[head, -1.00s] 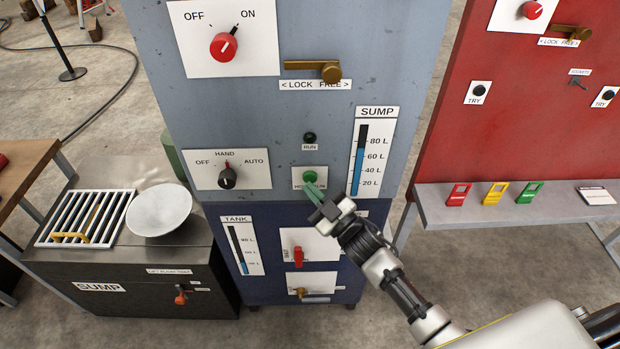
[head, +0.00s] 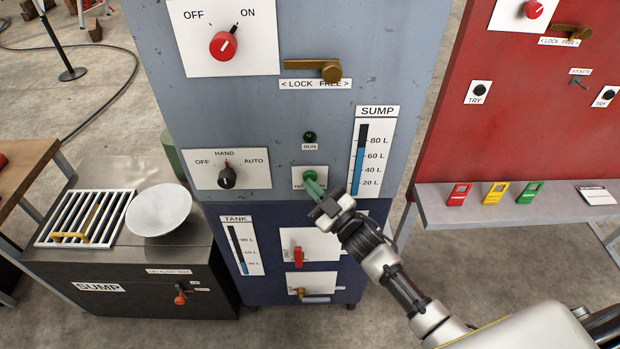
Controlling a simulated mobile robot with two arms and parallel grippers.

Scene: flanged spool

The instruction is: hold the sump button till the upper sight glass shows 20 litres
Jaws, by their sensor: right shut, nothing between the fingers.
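The green sump button (head: 310,176) sits on a white plate on the blue-grey cabinet. My right gripper (head: 314,187) is shut and empty, its greenish fingertips at the button's lower edge; I cannot tell whether they press it. The gripper hides part of the plate's label. The upper sight glass (head: 361,160), marked SUMP, shows blue liquid to between 60 and 80 litres. The RUN lamp (head: 309,137) above the button looks dark. My left gripper is not in view.
A selector knob (head: 227,178) points up towards HAND. The red switch (head: 223,44) points towards ON. A lower TANK sight glass (head: 241,247) shows a low level. A black sump box (head: 130,270) with a grate stands left, a red panel (head: 530,120) right.

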